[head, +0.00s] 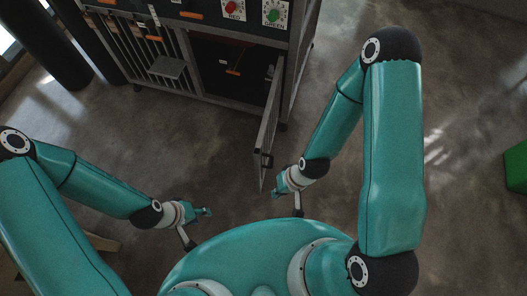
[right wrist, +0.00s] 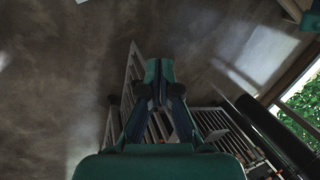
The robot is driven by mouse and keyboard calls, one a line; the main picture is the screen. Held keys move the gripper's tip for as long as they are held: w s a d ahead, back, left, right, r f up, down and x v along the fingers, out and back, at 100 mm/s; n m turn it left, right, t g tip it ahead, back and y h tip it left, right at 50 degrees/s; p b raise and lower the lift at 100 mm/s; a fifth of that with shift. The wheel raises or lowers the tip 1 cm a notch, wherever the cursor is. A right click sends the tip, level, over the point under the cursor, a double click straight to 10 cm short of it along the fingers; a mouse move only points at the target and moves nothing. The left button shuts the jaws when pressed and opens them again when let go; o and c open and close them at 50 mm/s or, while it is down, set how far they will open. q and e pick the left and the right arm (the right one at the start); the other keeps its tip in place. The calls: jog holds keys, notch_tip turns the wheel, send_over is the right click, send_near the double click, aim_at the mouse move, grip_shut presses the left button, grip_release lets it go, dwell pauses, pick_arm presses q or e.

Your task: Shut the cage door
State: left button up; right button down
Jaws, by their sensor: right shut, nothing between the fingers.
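The cage (head: 227,101) stands at the top middle of the head view, and its dark opening shows. The cage door (head: 266,132) stands open, swung out from the right side of the opening towards me. A dark handle or latch (head: 267,161) sits near its outer end. My right gripper (head: 275,193) is shut and empty, close to the right of the door's free end; I cannot tell if it touches. It also shows in the right wrist view (right wrist: 159,66), in front of bars. My left gripper (head: 208,211) is left of the door, apart from it; its jaws are too small to judge.
Red and green knobs (head: 275,14) are on the panel above the opening. A barred section (head: 140,50) with a small grey shelf (head: 167,67) lies left of the opening. A green block (head: 516,167) is at the far right. The floor (head: 215,155) left of the door is clear.

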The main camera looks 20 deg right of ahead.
jog(key=w+d+r+m+t+b, duration=0.1)
jog(key=w+d+r+m+b, duration=0.25)
jog(key=m, duration=0.75)
jog(key=w+d+r+m+t, duration=0.15)
jog(key=w+d+m, duration=0.35)
jog(key=m, duration=0.5)
jog(key=w+a+f+m+b, duration=0.1)
jog(key=w+a+f+b, duration=0.4)
jog(key=a+f, duration=0.3)
jog(key=shift+g+b, duration=0.45)
jog(key=shift+a+f, duration=0.1)
